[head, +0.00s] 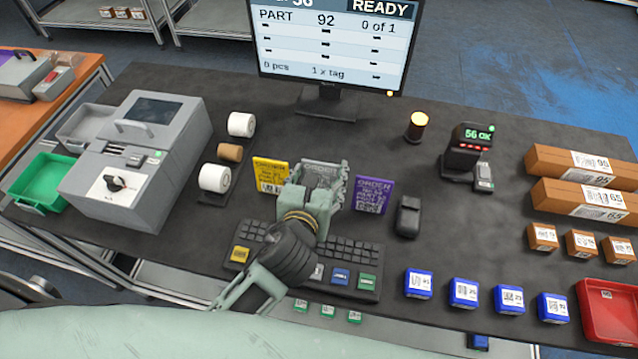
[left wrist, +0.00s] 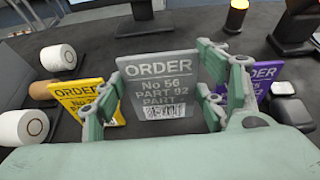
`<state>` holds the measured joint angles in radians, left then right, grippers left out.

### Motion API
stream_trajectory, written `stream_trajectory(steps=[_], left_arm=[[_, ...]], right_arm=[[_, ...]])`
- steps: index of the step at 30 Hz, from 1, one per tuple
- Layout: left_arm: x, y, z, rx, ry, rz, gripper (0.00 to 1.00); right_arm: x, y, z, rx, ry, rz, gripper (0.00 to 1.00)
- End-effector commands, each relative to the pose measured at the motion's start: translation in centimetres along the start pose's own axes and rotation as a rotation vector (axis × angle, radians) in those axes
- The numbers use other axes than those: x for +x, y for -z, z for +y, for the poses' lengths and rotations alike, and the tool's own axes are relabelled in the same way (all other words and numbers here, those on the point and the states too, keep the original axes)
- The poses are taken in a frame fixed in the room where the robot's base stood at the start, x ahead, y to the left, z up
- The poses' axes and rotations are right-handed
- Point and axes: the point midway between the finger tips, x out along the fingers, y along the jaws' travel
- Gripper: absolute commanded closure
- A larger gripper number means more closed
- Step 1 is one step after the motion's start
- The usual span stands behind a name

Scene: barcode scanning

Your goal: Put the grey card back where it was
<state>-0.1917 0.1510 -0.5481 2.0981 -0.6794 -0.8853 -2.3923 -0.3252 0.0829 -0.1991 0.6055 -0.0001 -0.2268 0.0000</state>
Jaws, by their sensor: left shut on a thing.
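My left gripper (head: 318,182) is shut on the grey card (left wrist: 158,82), which stands upright between its fingers in the left wrist view. The card reads ORDER, No 56, PART 92, with a barcode at its bottom. In the head view the gripper mostly hides the card. The yellow order card (head: 270,175) stands just left of the gripper and the purple order card (head: 373,195) just right. Both also show in the left wrist view, yellow (left wrist: 85,100) and purple (left wrist: 262,75). Whether the grey card touches the table I cannot tell. My right gripper is not in view.
A keyboard (head: 350,250) lies in front of the cards, under my left arm. The monitor (head: 328,45) stands behind and reads READY. A scanner stand (head: 465,150) shows "56 OK". Paper rolls (head: 241,125) and a printer (head: 140,165) are left. Blue boxes (head: 464,293) sit front right.

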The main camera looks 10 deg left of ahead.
Motion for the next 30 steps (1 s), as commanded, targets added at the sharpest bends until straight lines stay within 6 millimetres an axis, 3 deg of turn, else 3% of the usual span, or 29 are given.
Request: stream_trajectory(steps=[2,6,11,19,20,25,30], left_arm=[[0.4,1.3,0.1,0.0,-0.002,0.006,0.56],[1.1,2.9,0.1,0.0,-0.002,0.004,0.56],[1.3,3.2,0.0,-0.001,-0.001,0.0,0.56],[1.4,3.5,0.1,0.002,-0.001,0.001,0.56],[1.4,3.4,0.1,0.001,-0.001,0.001,0.32],[1.4,3.4,0.1,0.001,-0.001,0.001,0.17],[1.4,3.4,0.1,0.0,-0.001,0.001,0.16]], right_arm=[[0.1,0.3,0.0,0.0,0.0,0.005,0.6],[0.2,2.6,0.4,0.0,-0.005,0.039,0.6],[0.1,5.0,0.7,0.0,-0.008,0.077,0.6],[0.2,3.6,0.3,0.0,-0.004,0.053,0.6],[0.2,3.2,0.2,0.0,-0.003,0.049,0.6],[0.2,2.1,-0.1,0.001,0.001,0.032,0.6],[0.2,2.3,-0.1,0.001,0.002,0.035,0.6]])
